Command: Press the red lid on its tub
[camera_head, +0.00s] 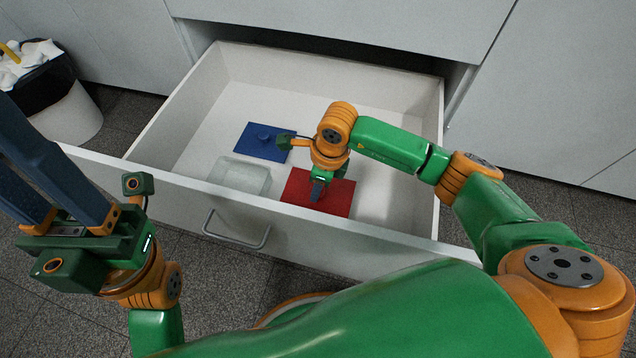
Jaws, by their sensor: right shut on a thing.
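The red lid (338,199) is a flat red rectangle in the front right part of the open drawer, near its front wall. My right gripper (318,190) points down onto its middle and is shut on it; the grip point is partly hidden by the wrist. I cannot tell whether the lid touches the drawer floor. A pale translucent tub (239,176) stands left of the red lid, apart from it, with no lid on it. My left gripper (38,185) is outside the drawer at the left, open and empty, its fingertips cut off by the picture edge.
The white drawer (190,185) is pulled out, with a metal handle (237,231) in front. A bin (72,115) with a black liner stands at the left. The drawer's right rear floor is mostly free.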

